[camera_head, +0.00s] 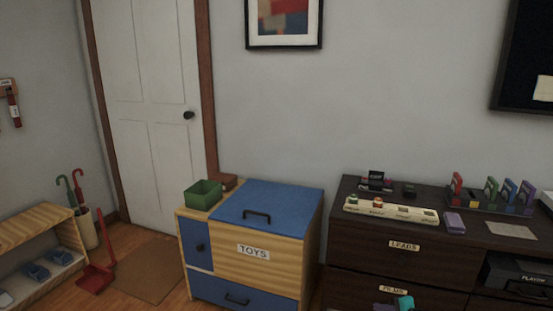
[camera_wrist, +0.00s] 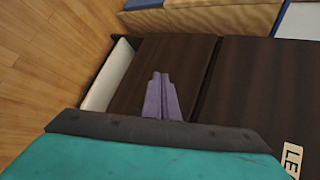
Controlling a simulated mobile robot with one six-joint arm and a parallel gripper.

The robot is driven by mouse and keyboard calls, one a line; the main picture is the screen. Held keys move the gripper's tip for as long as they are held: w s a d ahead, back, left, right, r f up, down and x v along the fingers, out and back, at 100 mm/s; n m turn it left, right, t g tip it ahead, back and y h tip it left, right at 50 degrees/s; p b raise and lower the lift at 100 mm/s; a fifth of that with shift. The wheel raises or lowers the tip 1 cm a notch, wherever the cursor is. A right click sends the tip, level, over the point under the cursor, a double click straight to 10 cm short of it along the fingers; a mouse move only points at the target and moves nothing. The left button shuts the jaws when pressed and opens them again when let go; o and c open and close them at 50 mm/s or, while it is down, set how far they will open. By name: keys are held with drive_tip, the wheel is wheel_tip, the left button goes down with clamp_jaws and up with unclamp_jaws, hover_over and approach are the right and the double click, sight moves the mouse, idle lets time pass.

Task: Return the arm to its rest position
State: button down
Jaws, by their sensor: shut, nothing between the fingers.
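My gripper (camera_head: 383,307) shows at the bottom edge of the head view, in front of the dark dresser's (camera_head: 372,253) drawer fronts. Its purple fingers and the teal part behind them show beside and below the FILMS label; the rest of my arm is out of frame. In the wrist view the purple fingers of my gripper (camera_wrist: 161,80) are together and empty, in front of a dark panel. The teal part fills the bottom of that view. I cannot tell whether the fingers touch the panel.
A toy chest (camera_head: 268,200) with a blue lid stands left of the dresser. On the dresser top are a cream tray (camera_head: 412,215), a purple block (camera_head: 453,223) and a rack of coloured items (camera_head: 490,205). A red dustpan (camera_head: 95,278) lies on the floor by the doormat (camera_head: 150,268).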

drive_tip(key=s+a+f+n+g+y+p, duration=0.1)
drive_tip(key=s+a+f+n+g+p, duration=0.2)
drive_tip(key=a, duration=0.6)
drive_tip(key=s+a+f+n+g+y+p, duration=0.15)
drive_tip(key=s+a, duration=0.35)
drive_tip(key=a, duration=0.5)
drive_tip(key=s+a+f+n+g+h+p, duration=0.1)
drive_tip(key=s+a+f+g+p, duration=0.15)
drive_tip(key=s+a, duration=0.3)
drive_tip(key=s+a+f+n+g+p, duration=0.1)
drive_tip(key=s+a+n+g+p, duration=0.15)
drive_tip(key=s+a, duration=0.35)
drive_tip(key=s+a+n+g+h+p, duration=0.1)
drive_tip(key=s+n+g+h+p, duration=0.25)
drive_tip(key=s, duration=1.25)
drive_tip(key=s+d+n+g+h, duration=0.2)
drive_tip(key=s+d+n+h, duration=0.1)
drive_tip(key=s+d, duration=0.4)
drive_tip(key=shift+s+d+r+g, duration=0.3)
drive_tip(key=shift+s+r, duration=0.05)
drive_tip(key=shift+s, duration=0.75)
